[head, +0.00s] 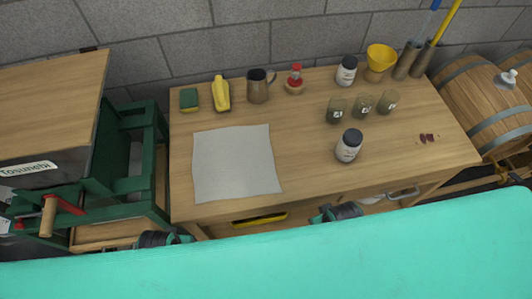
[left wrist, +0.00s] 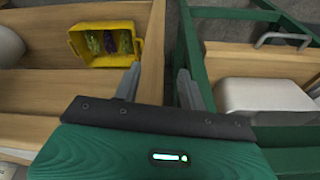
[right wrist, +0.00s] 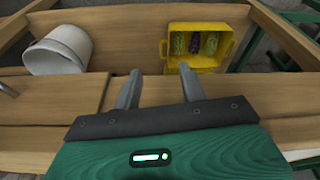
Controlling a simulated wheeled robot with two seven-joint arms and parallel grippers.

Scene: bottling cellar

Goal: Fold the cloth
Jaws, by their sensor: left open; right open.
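A light grey cloth (head: 236,162) lies flat and spread out on the left part of the wooden table (head: 300,137). It has four visible corners and slightly wavy edges, with its front edge near the table's front edge. My left gripper (left wrist: 158,82) is open and empty, below and in front of the table. My right gripper (right wrist: 158,86) is also open and empty, low in front of the table. In the head view only small parts of both grippers show at the table's front, and neither touches the cloth. The cloth is not in either wrist view.
Behind the cloth stand a sponge (head: 189,100), a yellow bottle (head: 221,94), a metal mug (head: 258,86) and a red-topped item (head: 295,79). A yellow bin (right wrist: 198,45) sits below the table.

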